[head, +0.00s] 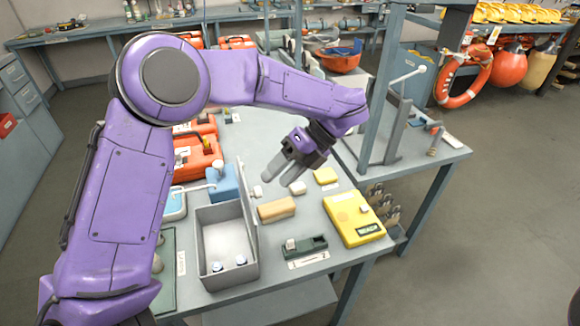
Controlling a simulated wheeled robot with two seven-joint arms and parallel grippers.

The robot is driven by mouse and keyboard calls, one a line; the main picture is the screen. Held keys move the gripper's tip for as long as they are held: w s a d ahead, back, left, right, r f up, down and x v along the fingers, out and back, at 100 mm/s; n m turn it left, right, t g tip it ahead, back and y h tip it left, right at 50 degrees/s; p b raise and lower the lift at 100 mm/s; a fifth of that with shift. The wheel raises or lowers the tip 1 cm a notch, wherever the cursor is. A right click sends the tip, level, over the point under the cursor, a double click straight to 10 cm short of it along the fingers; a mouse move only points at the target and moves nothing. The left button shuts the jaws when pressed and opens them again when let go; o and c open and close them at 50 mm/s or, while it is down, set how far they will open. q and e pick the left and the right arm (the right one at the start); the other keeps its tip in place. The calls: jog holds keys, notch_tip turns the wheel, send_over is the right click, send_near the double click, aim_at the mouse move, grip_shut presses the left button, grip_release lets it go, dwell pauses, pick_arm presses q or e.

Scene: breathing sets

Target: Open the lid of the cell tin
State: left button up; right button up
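The cell tin (205,262) is a grey rectangular box near the front of the workbench. Its lid (248,212) stands up along the tin's right side, so the inside shows. Two small pale cells with blue parts (241,261) are in the near end of the tin. My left gripper (276,181) is above the bench, up and to the right of the lid, with nothing in it. Its two grey fingers look apart, and it appears clear of the lid. My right gripper is not in view.
A tan block (277,209), a yellow case (354,219) and a dark green device (304,246) lie right of the tin. A blue box (224,183) and orange cases (197,158) are behind it. The bench's front edge is close to the tin.

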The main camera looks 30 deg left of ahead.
pick_arm(q)
jog(key=v, duration=0.5)
jog(key=shift+s+d+r, duration=0.15)
jog(key=shift+d+r, duration=0.1)
jog(key=shift+d, duration=0.2)
jog(key=shift+d, duration=0.1)
